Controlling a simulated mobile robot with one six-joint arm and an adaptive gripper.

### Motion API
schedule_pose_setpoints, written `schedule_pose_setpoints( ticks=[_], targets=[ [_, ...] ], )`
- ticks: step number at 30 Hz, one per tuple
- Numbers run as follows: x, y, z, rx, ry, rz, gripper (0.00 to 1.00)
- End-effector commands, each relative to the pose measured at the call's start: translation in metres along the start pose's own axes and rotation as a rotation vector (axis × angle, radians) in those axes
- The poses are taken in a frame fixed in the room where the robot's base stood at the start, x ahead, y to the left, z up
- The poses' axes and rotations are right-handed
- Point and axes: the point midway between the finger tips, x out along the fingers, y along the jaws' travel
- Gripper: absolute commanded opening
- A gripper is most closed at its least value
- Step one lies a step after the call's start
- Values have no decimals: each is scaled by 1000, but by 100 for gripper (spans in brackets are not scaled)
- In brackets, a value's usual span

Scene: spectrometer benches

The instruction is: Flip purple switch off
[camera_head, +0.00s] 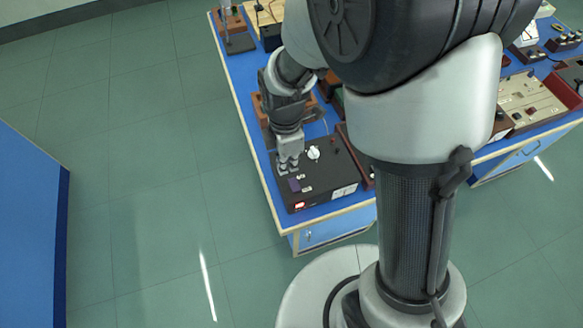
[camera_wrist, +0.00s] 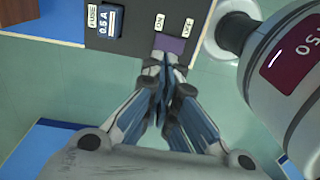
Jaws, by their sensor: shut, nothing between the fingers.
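The black instrument box (camera_head: 325,187) stands at the near corner of the blue bench. A purple switch (camera_head: 294,185) is on its near-left part. My gripper (camera_head: 286,172) is over the left part of the box, close to the purple switch. In the wrist view, my gripper (camera_wrist: 165,62) is shut and empty, with its fingertips just below the purple square. I cannot tell whether they touch it, or which way the switch is set.
A white knob (camera_head: 313,153) sits on the box behind my gripper. A red-lit part (camera_head: 300,205) is at the box's near corner. A fuse holder (camera_wrist: 108,22) shows beside the switch in the wrist view. Floor to the left of the bench is clear.

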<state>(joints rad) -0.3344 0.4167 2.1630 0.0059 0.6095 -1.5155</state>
Motion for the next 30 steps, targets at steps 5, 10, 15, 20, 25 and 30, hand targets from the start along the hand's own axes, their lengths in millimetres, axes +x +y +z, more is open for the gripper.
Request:
schedule_pose_setpoints(
  ticks=[5,10,15,20,25,30],
  targets=[
    [-43,4,0,-1,0,2,0],
    [-65,6,0,-1,0,0,0],
    [-73,6,0,-1,0,-2,0],
    [-73,6,0,-1,0,-3,0],
    [-72,6,0,0,0,-4,0],
    [-71,0,3,0,0,-57,0]
  ],
)
